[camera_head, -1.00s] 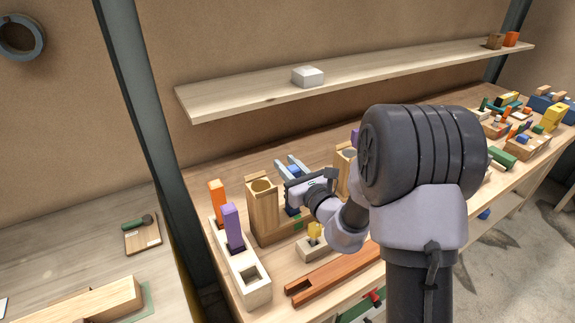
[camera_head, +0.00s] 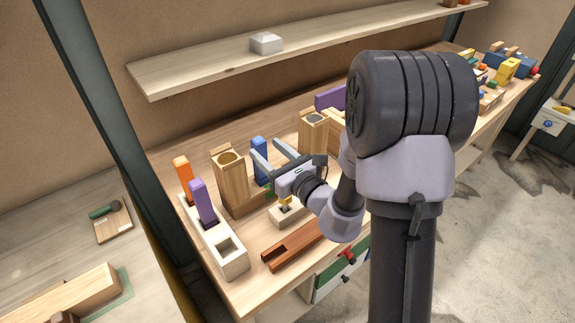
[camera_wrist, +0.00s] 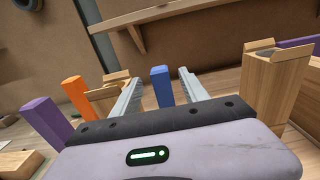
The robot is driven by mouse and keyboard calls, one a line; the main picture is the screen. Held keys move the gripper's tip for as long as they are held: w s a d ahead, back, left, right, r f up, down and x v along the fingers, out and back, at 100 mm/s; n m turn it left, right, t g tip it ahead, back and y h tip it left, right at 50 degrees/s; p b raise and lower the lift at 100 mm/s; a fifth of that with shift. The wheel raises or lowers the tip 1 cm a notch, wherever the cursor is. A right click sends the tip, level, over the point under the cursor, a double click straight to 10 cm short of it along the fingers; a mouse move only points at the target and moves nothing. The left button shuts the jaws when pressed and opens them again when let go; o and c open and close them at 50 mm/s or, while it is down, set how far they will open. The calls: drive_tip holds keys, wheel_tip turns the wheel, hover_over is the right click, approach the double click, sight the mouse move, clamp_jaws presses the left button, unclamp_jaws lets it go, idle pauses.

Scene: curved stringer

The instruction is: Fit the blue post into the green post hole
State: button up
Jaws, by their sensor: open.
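The blue post (camera_head: 259,147) stands upright on the bench between two wooden towers. My gripper (camera_head: 266,150) is open and empty, its fingers pointing toward the post from the near right side. In the wrist view the post (camera_wrist: 161,87) shows between the two fingers, apart from both; I cannot tell how far beyond the tips it is. A pale rack (camera_head: 236,263) at the front left holds an orange post (camera_head: 183,169) and a purple post (camera_head: 202,200). Its front square hole is empty. No hole is clearly green; a small green mark shows on the wooden base near my gripper.
The left tower (camera_head: 231,185) and right tower (camera_head: 313,128) flank my fingers closely. A small block with a yellow peg (camera_head: 286,203) sits below my gripper. A reddish channel (camera_head: 291,246) lies at the front. A shelf (camera_head: 330,43) hangs above the bench.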

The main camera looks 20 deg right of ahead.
drive_tip(key=p+v, duration=1)
